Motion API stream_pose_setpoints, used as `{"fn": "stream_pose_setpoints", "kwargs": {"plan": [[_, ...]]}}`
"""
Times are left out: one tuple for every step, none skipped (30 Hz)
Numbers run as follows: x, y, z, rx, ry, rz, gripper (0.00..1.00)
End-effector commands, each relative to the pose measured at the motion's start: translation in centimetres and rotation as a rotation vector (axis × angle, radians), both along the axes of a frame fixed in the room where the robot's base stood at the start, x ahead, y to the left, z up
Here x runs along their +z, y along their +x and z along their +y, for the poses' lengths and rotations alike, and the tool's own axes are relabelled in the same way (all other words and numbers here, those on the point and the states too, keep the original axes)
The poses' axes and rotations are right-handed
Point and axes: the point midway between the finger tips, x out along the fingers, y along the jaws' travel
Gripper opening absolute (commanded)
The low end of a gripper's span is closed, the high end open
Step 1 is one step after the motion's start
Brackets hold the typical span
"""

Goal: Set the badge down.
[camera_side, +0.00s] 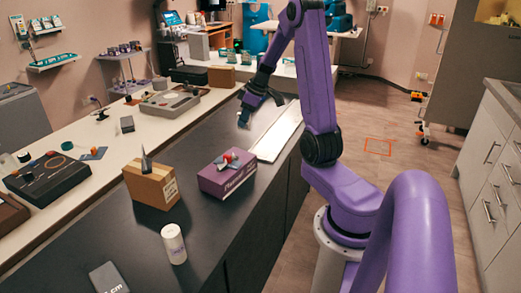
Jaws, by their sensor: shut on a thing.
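My gripper (245,113) is black and points down over the dark counter, just left of a long pale panel. It is shut on a small blue-grey thing, which I take to be the badge (243,121). The badge is small in this view and partly hidden by the fingers. I cannot tell whether its lower edge touches the counter.
On the dark counter (215,218) stand a purple box (226,180) with a small red thing on top, a cardboard box (150,188) with a grey cone, and a white canister (174,244). The pale panel (278,135) lies right of the gripper. The counter between gripper and boxes is clear.

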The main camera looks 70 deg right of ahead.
Motion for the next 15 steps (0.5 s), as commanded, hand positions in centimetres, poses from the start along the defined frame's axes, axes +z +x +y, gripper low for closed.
{"fn": "stream_pose_setpoints", "kwargs": {"plan": [[0.0, -1.4, -1.7, -0.045, 0.0, 0.0, 0.0], [0.0, -2.1, -2.4, -0.066, 0.001, 0.0, 0.0], [0.0, -2.9, -3.3, -0.091, 0.001, -0.001, 0.0], [0.0, -3.5, -3.9, -0.107, 0.001, -0.001, 0.0], [0.0, -4.0, -4.4, -0.121, 0.0, -0.001, 0.0], [0.0, -4.8, -5.2, -0.143, 0.0, -0.001, 0.0], [0.0, -5.1, -5.5, -0.153, -0.001, -0.001, 0.0], [0.0, -5.6, -6.0, -0.166, -0.001, -0.001, 0.0], [0.0, -6.3, -6.6, -0.183, -0.001, -0.002, 0.0], [0.0, -6.6, -6.9, -0.194, -0.001, -0.002, 0.0], [0.0, -7.1, -7.2, -0.205, 0.0, -0.002, 0.0], [0.0, -7.6, -7.7, -0.22, -0.001, -0.002, 0.0], [-0.3, -7.7, -7.7, -0.223, 0.002, 0.0, 0.0], [-1.0, -7.6, -7.6, -0.218, 0.004, 0.001, 0.0], [-1.6, -7.5, -7.5, -0.217, 0.006, 0.001, 0.0]]}}
